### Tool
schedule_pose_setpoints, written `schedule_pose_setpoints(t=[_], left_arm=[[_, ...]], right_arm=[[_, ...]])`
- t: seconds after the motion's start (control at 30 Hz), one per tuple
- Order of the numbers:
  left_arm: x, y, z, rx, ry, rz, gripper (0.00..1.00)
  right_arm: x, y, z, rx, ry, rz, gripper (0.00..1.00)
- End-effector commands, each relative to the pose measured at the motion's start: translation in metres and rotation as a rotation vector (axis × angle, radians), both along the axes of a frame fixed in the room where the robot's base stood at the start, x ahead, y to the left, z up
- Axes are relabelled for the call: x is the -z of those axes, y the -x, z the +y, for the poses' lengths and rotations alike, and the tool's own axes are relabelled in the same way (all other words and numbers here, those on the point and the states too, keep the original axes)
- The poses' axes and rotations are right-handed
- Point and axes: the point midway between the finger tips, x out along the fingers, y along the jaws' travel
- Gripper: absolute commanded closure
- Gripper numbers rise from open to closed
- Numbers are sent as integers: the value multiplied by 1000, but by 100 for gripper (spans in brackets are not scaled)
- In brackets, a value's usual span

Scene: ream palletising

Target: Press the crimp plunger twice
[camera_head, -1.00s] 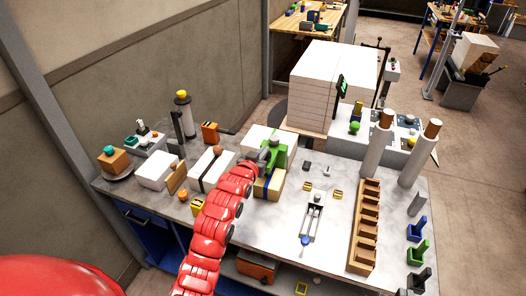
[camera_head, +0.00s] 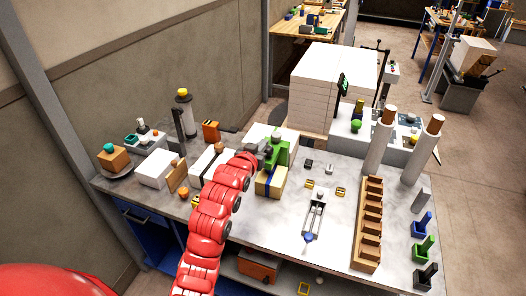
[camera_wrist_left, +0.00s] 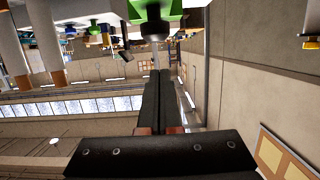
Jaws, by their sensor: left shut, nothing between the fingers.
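The green crimp tool (camera_head: 281,153) stands on a tan box with a dark blue band (camera_head: 270,182), near the middle of the bench. My left gripper (camera_head: 265,151) is at the tool's left side, partly hiding it. In the left wrist view the two dark fingers (camera_wrist_left: 160,74) are shut with nothing between them. They point at a dark round plunger (camera_wrist_left: 154,29) below the green body (camera_wrist_left: 153,9). The tips look very close to the plunger; I cannot tell whether they touch. My right gripper is not in view.
White packs (camera_head: 156,169) and a dark post with a yellow top (camera_head: 183,110) stand at the left. A wooden slotted rack (camera_head: 367,226), grey cylinders (camera_head: 378,148) and a small lever fixture (camera_head: 314,217) stand at the right. A tall white stack (camera_head: 316,82) is behind.

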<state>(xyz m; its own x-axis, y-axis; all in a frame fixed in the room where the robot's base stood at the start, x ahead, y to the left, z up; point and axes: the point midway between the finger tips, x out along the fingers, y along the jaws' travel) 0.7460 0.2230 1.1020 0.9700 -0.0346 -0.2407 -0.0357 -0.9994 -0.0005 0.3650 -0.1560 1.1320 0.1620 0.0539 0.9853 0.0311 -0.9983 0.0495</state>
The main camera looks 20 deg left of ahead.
Motion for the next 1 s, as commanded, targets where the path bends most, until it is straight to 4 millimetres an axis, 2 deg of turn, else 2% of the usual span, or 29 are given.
schedule_pose_setpoints(t=[0.03, 0.2, 0.43, 0.63, 1.0], left_arm=[[1, 9, 1, -1, 0, -7, 100], [-7, 37, 2, 0, 0, -7, 100], [-16, 67, 2, 1, 1, -7, 100], [-20, 77, 3, 0, 1, -4, 100], [-20, 77, 2, 1, 0, -4, 100]], right_arm=[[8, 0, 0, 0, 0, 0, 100], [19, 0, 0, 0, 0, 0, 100], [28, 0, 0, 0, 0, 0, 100], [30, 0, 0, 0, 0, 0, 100], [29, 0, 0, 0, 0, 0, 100]])
